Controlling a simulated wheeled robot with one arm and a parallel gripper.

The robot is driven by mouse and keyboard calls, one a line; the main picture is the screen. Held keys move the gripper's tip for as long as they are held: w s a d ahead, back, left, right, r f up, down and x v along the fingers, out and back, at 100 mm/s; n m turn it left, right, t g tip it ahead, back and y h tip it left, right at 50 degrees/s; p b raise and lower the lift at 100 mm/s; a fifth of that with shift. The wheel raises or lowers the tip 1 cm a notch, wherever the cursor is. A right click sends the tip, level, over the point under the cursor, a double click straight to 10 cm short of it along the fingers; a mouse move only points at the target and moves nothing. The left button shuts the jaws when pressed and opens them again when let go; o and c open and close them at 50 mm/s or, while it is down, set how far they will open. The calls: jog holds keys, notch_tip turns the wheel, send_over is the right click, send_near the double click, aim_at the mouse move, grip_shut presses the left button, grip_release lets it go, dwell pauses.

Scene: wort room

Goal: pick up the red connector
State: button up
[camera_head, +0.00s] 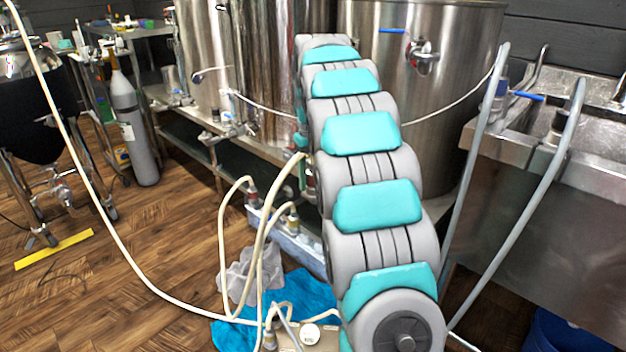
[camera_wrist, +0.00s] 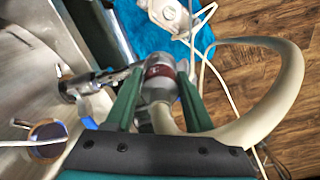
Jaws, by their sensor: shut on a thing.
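In the wrist view, the red connector (camera_wrist: 159,71) is a metal fitting with a dark red band. A thick cream hose runs from it and curves away to the right. My gripper (camera_wrist: 158,88) has its two green fingers on either side of the connector, shut on it. A metal valve (camera_wrist: 90,87) lies just left of the fingers; I cannot tell whether the connector touches it. In the head view my arm hides the gripper and the connector.
Steel kettles (camera_head: 440,100) stand behind my arm, with a steel sink (camera_head: 585,130) at right. A blue cloth (camera_head: 310,293) and cream hoses (camera_head: 222,240) lie on the wooden floor. A grey gas cylinder (camera_head: 132,125) stands at left. Open floor (camera_head: 130,240) lies front left.

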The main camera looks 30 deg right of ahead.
grip_shut()
jog(key=shift+r, duration=0.1)
jog(key=shift+w+r, duration=0.1)
jog(key=shift+r, duration=1.5)
jog(key=shift+s+r, duration=0.1)
jog(key=shift+s, duration=0.1)
jog(key=s+a+r+b, duration=0.1)
jog(key=s+a+b, duration=0.1)
jog(key=s, duration=1.3)
jog(key=shift+s+a+r, duration=0.2)
jog(key=shift+s+a, duration=0.05)
jog(key=shift+a, duration=0.45)
jog(key=shift+r, duration=0.1)
jog(key=shift+r+p, duration=1.15)
jog(key=shift+r, duration=1)
